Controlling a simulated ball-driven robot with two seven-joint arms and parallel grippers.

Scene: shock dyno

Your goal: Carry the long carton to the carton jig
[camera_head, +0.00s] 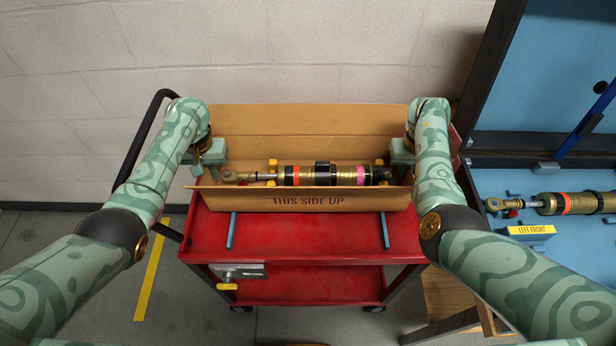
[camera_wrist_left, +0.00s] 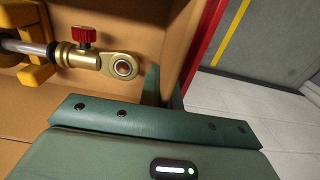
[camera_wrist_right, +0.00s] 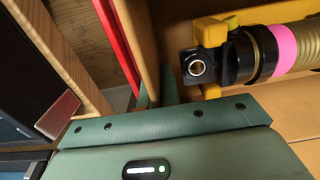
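The long carton (camera_head: 235,122) is open, with a flap printed THIS SIDE UP facing me, over the red cart. It holds a gold shock absorber (camera_head: 345,175) with orange and pink bands, in yellow supports. My left gripper (camera_head: 212,172) is at the carton's left end; in the left wrist view its narrow-set fingers (camera_wrist_left: 163,88) straddle the end wall. My right gripper (camera_head: 403,172) does likewise at the right end, with its fingers (camera_wrist_right: 155,90) around that wall. I cannot tell whether the carton touches the cart. I cannot clearly identify the carton jig.
The red cart (camera_head: 300,245) has two blue strips on its top (camera_head: 232,230) and a black handle at left. At right is a blue bench (camera_head: 570,240) with another shock (camera_head: 580,203) and a yellow LEFT FRONT label (camera_head: 532,229). A block wall (camera_head: 330,35) stands behind.

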